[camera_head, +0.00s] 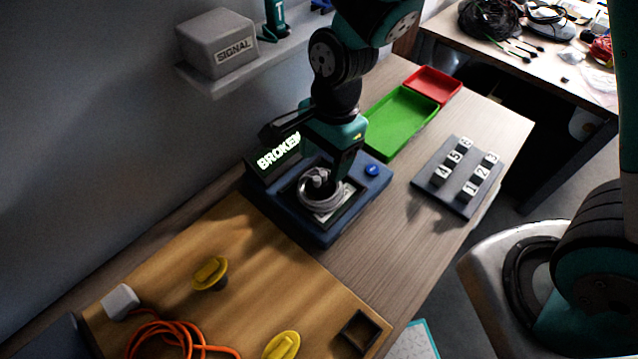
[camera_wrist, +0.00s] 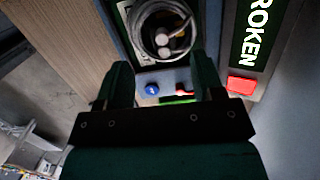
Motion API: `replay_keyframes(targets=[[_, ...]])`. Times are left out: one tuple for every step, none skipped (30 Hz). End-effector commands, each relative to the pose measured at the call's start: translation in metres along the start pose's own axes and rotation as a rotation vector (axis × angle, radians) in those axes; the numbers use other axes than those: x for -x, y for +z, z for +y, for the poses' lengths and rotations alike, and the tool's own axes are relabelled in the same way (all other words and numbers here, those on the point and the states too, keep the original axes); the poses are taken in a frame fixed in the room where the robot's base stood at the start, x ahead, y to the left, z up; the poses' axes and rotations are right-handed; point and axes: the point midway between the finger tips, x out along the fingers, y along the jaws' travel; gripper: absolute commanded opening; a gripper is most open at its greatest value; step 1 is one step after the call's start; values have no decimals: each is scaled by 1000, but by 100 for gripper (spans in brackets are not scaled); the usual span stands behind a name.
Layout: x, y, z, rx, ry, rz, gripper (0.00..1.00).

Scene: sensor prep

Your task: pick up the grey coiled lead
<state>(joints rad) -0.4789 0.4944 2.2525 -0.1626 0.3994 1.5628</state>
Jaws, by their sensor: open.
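The grey coiled lead (camera_head: 322,203) lies in a ring on the dark blue test device, partly over a pale panel. In the wrist view the coil (camera_wrist: 143,25) is at the top, beyond the fingertips, with two light round plug ends inside the ring. My gripper (camera_wrist: 157,68) is open, its two dark green fingers apart and nothing between them. In the head view my arm comes down over the back of the device (camera_head: 270,205), and my gripper is above and behind the coil; its fingertips are partly hidden there.
A lit BROKEN sign (camera_head: 279,151) stands at the device's back left. A blue button (camera_head: 372,170) is on its right. Green (camera_head: 398,128) and red (camera_head: 433,84) trays and a numbered block rack (camera_head: 441,193) lie right. A wooden board (camera_head: 240,262) with yellow knobs (camera_head: 210,273) and orange cable (camera_head: 165,330) is in front.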

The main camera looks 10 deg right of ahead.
Motion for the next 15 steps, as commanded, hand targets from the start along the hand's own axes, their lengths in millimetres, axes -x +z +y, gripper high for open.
replay_keyframes(targets=[[-5, 0, 0, 0, 5, 0, 62], [-8, 1, 0, 1, 6, 0, 62], [-14, 1, 0, 0, 7, 0, 62], [-18, 1, -1, 0, 7, 0, 62], [-23, 1, -2, 0, 7, 0, 62], [-28, 2, -3, 0, 6, 0, 62], [-34, 1, -3, 0, 6, 0, 62], [-38, 1, -3, 0, 6, 0, 62], [-42, 1, -3, 0, 4, 0, 62], [-45, 1, -3, 0, 4, 0, 62], [-47, 1, -3, 0, 3, 0, 62], [-49, 1, -3, 0, 2, 0, 62], [-50, 1, -3, 1, 1, 0, 62], [-50, 1, -4, 1, 1, 0, 62], [-50, 1, -4, 1, 0, 0, 62]])
